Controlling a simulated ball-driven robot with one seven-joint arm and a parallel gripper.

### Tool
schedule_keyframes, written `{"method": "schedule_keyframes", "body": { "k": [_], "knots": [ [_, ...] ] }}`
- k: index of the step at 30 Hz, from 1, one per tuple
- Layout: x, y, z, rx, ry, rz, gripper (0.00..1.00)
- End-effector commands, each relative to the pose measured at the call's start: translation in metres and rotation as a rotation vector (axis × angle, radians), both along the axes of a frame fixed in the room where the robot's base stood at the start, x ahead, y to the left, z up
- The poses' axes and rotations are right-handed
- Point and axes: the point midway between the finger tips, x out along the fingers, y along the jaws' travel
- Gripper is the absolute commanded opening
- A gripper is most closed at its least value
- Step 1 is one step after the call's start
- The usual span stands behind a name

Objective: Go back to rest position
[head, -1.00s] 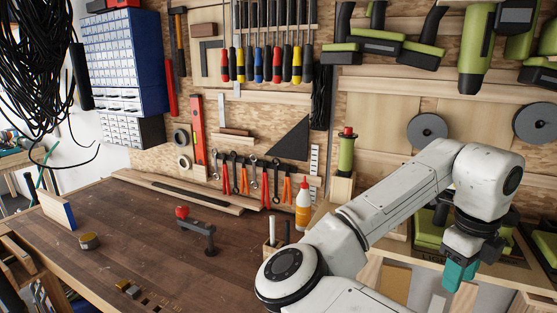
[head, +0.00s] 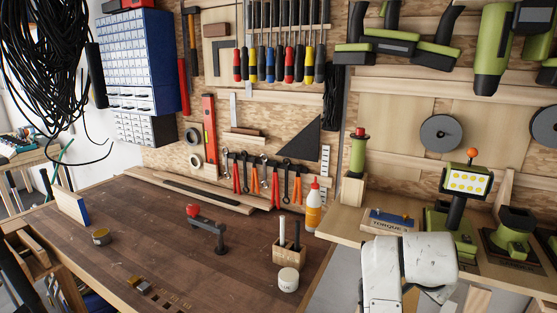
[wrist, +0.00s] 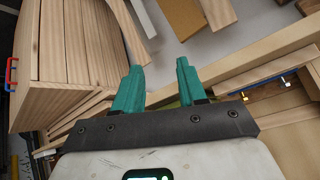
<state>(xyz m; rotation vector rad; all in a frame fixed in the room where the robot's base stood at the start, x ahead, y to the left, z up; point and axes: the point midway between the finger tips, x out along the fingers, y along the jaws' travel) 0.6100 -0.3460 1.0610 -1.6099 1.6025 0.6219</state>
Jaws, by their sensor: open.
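My gripper (wrist: 158,72) shows in the wrist view with two teal fingers spread apart. It is open, and nothing is between the fingertips. In the head view, a white part of my arm (head: 408,268) stands at the bottom, right of the bench. My gripper is hidden or out of frame there. Below the fingers, the wrist view shows wooden boards and a slatted wooden box (wrist: 75,55).
The wooden workbench (head: 150,235) holds a red-topped clamp (head: 208,228), a pen holder (head: 289,256), a white jar (head: 288,279) and a glue bottle (head: 314,208).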

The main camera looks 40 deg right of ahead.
Motion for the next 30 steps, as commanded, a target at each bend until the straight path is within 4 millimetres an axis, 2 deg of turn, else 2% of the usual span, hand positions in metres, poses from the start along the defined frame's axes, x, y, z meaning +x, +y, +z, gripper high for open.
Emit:
{"method": "schedule_keyframes", "body": {
  "k": [1,4,8,12,15,18,22,30],
  "knots": [
    [0.003,0.012,-0.017,-0.004,0.068,0.121,0.41],
    [0.011,0.041,-0.050,0.005,0.186,0.369,0.41],
    [0.010,0.088,-0.098,0.045,0.328,0.695,0.41],
    [-0.009,0.150,-0.152,0.124,0.456,1.045,0.41],
    [-0.033,0.195,-0.184,0.194,0.517,1.268,0.41],
    [-0.055,0.231,-0.206,0.256,0.548,1.437,0.41],
    [-0.073,0.258,-0.219,0.305,0.561,1.557,0.41],
    [-0.073,0.258,-0.219,0.305,0.561,1.557,0.41]
  ]
}}
